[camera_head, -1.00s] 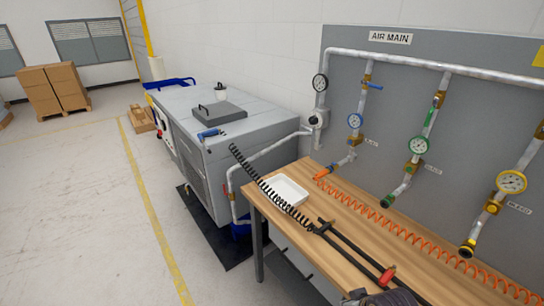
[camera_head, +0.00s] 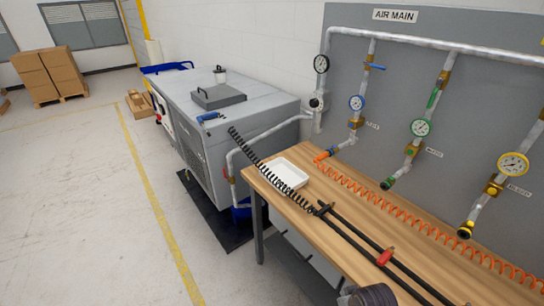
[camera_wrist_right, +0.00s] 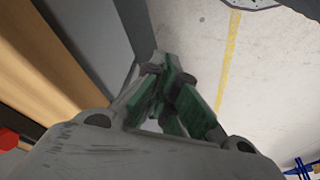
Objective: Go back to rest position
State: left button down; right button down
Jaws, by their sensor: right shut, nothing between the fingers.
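My right gripper (camera_wrist_right: 165,80) shows in the right wrist view, with its green-sided fingers drawn together and nothing between them. It hangs in the open beside the bench, over the pale floor. In the head view only a dark rounded piece, likely part of my right arm, shows at the bottom edge. My left gripper is in neither view.
A wooden bench (camera_head: 330,192) holds a white tray (camera_head: 284,174), a black coiled hose (camera_head: 262,164), an orange coiled hose (camera_head: 400,215) and a black clamp bar with a red part (camera_head: 385,256). A grey machine (camera_head: 262,125) stands behind.

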jog(key=s+f+g+b, duration=0.1)
jog(key=s+f+b, duration=0.15)
jog(key=f, duration=1.35)
jog(key=s+f+b, duration=0.2)
jog(key=s+f, duration=0.1)
jog(key=f, duration=1.3)
jog(key=s+d+f+b, duration=0.2)
jog(key=s+f, duration=0.8)
jog(key=s+d+f+g+b, duration=0.1)
jog(key=s+d+f+b, duration=0.1)
jog(key=s+f, duration=0.8)
jog(key=shift+s+d+f, duration=0.35)
jog(key=shift+d+f, duration=0.2)
jog(key=shift+f, duration=0.2)
